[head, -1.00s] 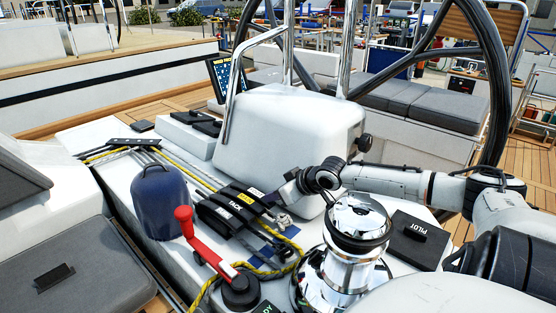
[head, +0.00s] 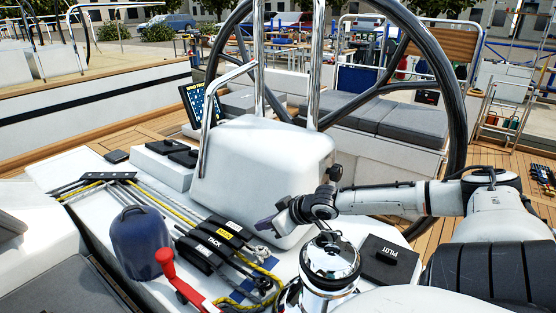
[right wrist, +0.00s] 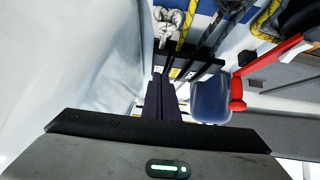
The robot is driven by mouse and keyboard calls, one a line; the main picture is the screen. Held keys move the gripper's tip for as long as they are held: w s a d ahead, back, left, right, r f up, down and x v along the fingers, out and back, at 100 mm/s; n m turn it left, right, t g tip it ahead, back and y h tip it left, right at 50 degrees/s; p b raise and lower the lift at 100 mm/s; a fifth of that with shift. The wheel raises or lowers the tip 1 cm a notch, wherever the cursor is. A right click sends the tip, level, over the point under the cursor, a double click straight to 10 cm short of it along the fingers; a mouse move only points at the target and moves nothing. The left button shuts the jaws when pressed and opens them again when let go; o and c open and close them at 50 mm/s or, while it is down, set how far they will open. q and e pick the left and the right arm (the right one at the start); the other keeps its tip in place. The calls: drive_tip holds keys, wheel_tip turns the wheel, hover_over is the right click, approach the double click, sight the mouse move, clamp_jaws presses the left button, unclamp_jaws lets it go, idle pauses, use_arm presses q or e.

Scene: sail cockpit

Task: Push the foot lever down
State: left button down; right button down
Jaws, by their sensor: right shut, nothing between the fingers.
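A bank of black levers (head: 205,251) sits side by side on the white cockpit top, across several lines. One lever reads "TACK", the middle one has a yellow label (head: 218,236), and the far one (head: 238,229) has a small label I cannot read. I cannot make out the word "foot". The levers look about flat. The bank also shows in the right wrist view (right wrist: 188,66), beyond the fingertips. My right gripper (head: 263,224) is shut and empty, just right of the far lever and seemingly above it; contact is not clear. Its dark fingers show in the wrist view (right wrist: 162,98). My left gripper is not in view.
A chrome winch (head: 330,262) and a black "PILOT" box (head: 388,260) stand right of the bank. A blue cover (head: 141,238) and a red handle (head: 172,272) stand left and in front. The white pedestal (head: 262,170) and steering wheel (head: 458,105) rise behind.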

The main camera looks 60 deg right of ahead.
drive_tip(key=shift+s+r, duration=0.2)
drive_tip(key=shift+s, duration=0.55)
drive_tip(key=shift+s+r, duration=0.15)
drive_tip(key=shift+s, duration=0.65)
drive_tip(key=shift+s+r, duration=0.2)
drive_tip(key=shift+s, duration=0.55)
